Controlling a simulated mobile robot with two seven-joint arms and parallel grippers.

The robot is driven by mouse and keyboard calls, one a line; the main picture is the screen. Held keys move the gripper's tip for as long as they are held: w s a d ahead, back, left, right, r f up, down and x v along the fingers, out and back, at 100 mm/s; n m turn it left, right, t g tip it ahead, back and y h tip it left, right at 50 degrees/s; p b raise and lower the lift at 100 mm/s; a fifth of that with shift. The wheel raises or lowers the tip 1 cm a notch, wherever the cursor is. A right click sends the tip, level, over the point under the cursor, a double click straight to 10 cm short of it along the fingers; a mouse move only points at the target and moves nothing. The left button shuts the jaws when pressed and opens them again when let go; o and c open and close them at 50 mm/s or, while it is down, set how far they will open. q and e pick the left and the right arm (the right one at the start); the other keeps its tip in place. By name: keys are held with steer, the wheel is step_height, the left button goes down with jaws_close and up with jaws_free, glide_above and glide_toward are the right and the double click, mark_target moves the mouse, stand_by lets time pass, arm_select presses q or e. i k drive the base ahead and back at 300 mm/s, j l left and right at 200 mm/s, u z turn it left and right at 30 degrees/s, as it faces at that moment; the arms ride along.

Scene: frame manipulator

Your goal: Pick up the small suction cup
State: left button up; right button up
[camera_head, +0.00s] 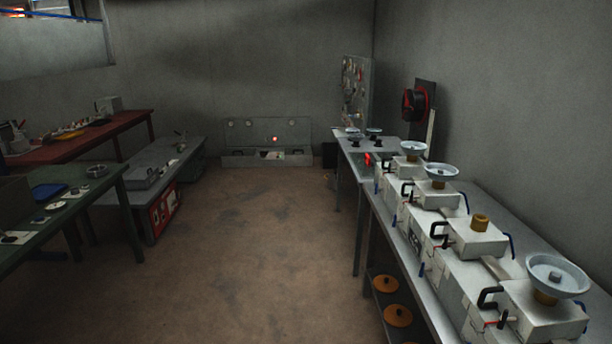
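I cannot surely tell which item is the small suction cup. Small dark-and-white round pieces (57,206) lie on the green table (118,200) at the left, too small to identify. A larger dark round piece (97,170) lies near that table's far edge. Pale dish-shaped cups (558,276) sit on several white boxes along the right bench. Smaller dishes (374,132) stand at that side's far end. Neither of my grippers is in view.
The right bench (515,250) holds white boxes with black handles; one bears a bare brass cylinder (480,221). A grey bench (188,152) and a red table (125,121) stand at the left. The brown floor (255,250) between is clear.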

mark_target(356, 140)
steer(key=i, duration=4.9)
steer(key=i+z, duration=0.15)
steer(key=i, duration=0.65)
steer(key=i+j+z, duration=0.1)
steer(key=i+j, duration=0.15)
steer(key=i, duration=0.55)
steer(key=i+j+z, duration=0.1)
steer(key=i+z, duration=0.25)
steer(key=i+j+z, duration=0.2)
steer(key=z, duration=0.15)
steer(key=i+j+z, duration=0.35)
steer(key=i+l, duration=0.05)
